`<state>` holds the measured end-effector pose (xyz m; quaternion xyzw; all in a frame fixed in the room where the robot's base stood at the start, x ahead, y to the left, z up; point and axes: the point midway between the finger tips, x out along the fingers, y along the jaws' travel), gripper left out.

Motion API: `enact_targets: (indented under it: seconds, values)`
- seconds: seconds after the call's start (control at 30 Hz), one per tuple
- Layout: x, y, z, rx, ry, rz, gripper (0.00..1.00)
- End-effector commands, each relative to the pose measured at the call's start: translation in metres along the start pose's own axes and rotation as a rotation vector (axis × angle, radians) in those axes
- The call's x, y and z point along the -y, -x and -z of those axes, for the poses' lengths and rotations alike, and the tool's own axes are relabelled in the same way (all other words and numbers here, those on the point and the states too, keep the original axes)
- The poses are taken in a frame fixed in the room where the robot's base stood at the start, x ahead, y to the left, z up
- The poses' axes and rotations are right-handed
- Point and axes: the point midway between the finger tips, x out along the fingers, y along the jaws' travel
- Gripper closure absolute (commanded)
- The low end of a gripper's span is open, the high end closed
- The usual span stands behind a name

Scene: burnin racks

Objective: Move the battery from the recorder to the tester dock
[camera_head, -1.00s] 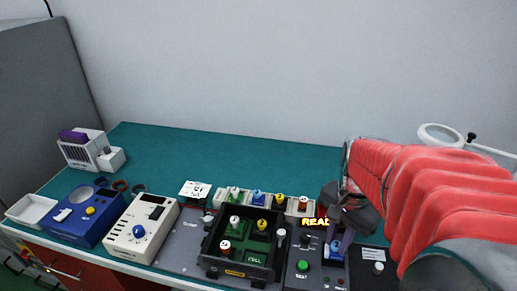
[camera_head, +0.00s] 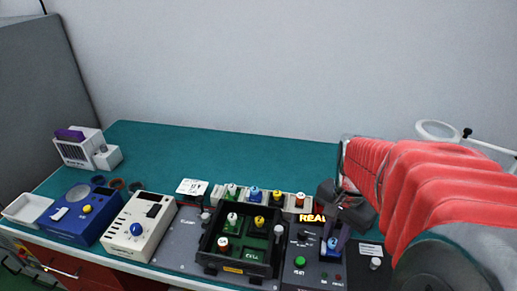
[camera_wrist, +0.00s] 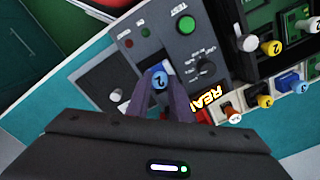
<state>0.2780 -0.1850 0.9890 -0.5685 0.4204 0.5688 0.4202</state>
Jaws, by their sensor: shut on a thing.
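My gripper (camera_wrist: 160,92) is shut on a blue-topped battery (camera_wrist: 158,78), whose top carries a dark mark like a 2. In the head view the same blue top (camera_head: 333,243) shows below my gripper, over the dark tester panel (camera_head: 306,284). That panel has a green TEST button (camera_wrist: 186,25), a black knob (camera_wrist: 207,68) and a lit orange display (camera_head: 312,218). The battery stands at the panel's dock spot; its lower part is hidden between the fingers, so I cannot tell how deep it sits. I cannot tell which device is the recorder.
A black tray (camera_head: 238,268) with several capped batteries lies left of the panel. Behind it is a row of light holders (camera_head: 265,203) with more batteries. A cream device (camera_head: 137,229) and a blue device (camera_head: 74,214) stand further left.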

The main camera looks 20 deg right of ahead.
Motion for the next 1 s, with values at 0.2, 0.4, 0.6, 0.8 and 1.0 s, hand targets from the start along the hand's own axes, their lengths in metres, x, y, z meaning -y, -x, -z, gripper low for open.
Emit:
enact_targets:
  seconds: [0.2,0.4,0.6,0.8,1.0]
  values:
    - [0.0,-0.0009,0.0001,0.0,0.0,0.0,1.0]
    - [0.0,-0.0009,0.0002,0.0,0.0,0.0,1.0]
    - [0.0,-0.0008,0.0003,0.0,0.0,0.0,0.68]
    - [-0.0001,-0.0008,0.0002,0.0,-0.001,0.0,0.58]
    - [-0.0001,-0.0005,0.0002,0.0,-0.001,0.0,0.58]
